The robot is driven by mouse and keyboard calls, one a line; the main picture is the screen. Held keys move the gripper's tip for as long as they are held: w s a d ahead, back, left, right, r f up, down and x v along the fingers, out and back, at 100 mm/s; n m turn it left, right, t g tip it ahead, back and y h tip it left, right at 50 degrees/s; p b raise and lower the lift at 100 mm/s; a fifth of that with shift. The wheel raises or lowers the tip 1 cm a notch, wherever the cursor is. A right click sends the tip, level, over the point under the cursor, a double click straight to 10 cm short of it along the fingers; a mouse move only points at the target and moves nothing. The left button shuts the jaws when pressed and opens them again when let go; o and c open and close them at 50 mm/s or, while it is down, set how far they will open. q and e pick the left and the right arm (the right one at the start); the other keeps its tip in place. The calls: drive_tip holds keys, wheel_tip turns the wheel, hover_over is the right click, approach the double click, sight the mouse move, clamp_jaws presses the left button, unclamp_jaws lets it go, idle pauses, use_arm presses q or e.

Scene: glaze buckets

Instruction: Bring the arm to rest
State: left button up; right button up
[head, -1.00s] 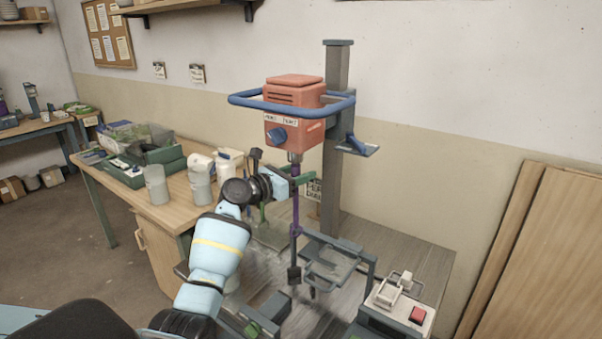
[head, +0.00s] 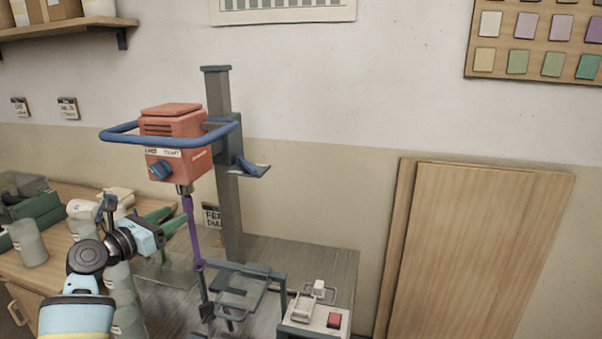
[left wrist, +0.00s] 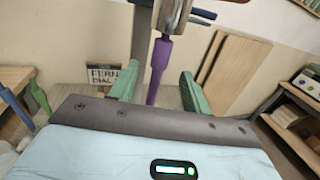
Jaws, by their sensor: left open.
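My left gripper (head: 180,217) is open and empty, its green fingers level with the upper part of the mixer's purple shaft (head: 193,235). In the head view the fingertips end just left of the shaft. In the left wrist view the shaft (left wrist: 158,75) shows in the gap between the spread fingers (left wrist: 158,84), with no clear contact. The red mixer head (head: 175,135) with its blue ring handle (head: 118,136) is above the gripper, on a grey column (head: 228,190). My right gripper is out of view.
A control box with a red button (head: 334,320) stands right of the mixer frame. Grey translucent containers (head: 30,247) and a white jug (head: 115,197) are on the wooden bench at left. Wooden boards (head: 480,250) lean on the wall at right.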

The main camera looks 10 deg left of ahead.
use_arm(q)
drive_tip(key=s+d+f+m+g+y, duration=0.1)
drive_tip(key=s+d+f+m+g, duration=0.25)
drive_tip(key=f, duration=0.55)
drive_tip(key=s+d+f+m+y, duration=0.1)
drive_tip(key=s+d+f+m, duration=0.1)
drive_tip(key=s+f+m, duration=0.6)
drive_tip(key=s+d+f+m+g+y, duration=0.2)
drive_tip(key=d+f+m, duration=0.1)
drive_tip(key=f, duration=0.8)
drive_tip(key=s+d+f+m, duration=0.4)
drive_tip(key=s+m, duration=0.2)
drive_tip(key=s, duration=0.2)
drive_tip(key=s+d+f+m+g, duration=0.1)
drive_tip(key=s+d+f+m, duration=0.2)
drive_tip(key=s+m, duration=0.4)
drive_tip(key=s+d+f+m+g, duration=0.1)
drive_tip(key=s+d+f+m, duration=0.3)
drive_tip(key=s, duration=0.6)
drive_tip(key=d+m, duration=0.2)
drive_tip(key=shift+s+f+m, duration=0.15)
drive_tip(key=shift+f+m, duration=0.15)
drive_tip(key=shift+m, duration=0.05)
